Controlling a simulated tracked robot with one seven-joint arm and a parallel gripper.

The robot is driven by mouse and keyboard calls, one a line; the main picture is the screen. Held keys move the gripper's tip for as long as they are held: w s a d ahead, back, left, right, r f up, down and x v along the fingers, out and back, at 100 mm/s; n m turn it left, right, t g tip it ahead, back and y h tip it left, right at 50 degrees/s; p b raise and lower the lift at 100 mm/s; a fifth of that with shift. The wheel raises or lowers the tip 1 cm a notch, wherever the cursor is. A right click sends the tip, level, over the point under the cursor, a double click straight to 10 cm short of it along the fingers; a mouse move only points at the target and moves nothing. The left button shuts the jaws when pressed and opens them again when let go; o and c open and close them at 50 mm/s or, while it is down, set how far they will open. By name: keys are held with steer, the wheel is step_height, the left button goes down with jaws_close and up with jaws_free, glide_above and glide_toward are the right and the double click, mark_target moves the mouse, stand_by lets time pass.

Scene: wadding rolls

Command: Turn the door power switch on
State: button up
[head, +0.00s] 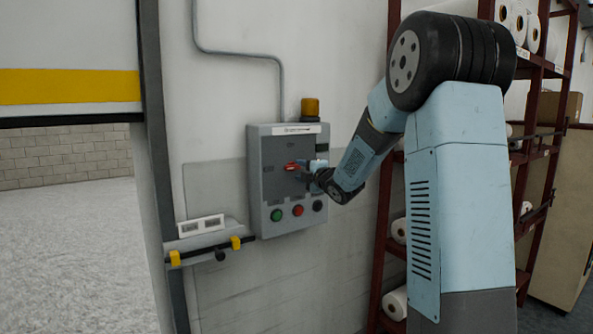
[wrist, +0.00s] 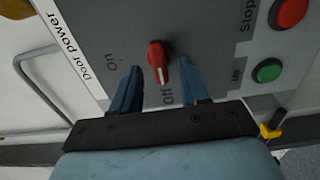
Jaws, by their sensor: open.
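The door power switch is a red rotary knob (wrist: 157,60) on a grey control box (head: 259,200), under a "Door power" label. Its white mark points toward the "Off" lettering, with "On" to the left in the wrist view. The knob also shows as a small red spot in the head view (head: 291,167). My gripper (wrist: 160,65) is open, with one blue fingertip on each side of the knob and a gap on both sides. In the head view my gripper (head: 303,170) is close to the box from the right.
Green (head: 276,215), red (head: 298,210) and black (head: 318,206) buttons sit below the knob. An amber beacon (head: 310,107) tops the box. A partly raised door (head: 70,60) is at left. A red rack (head: 385,220) with white rolls stands at right.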

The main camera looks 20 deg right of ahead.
mark_target(295, 168)
steer(key=shift+x, duration=1.75)
steer(key=c, duration=0.7)
steer(key=shift+c, duration=0.2)
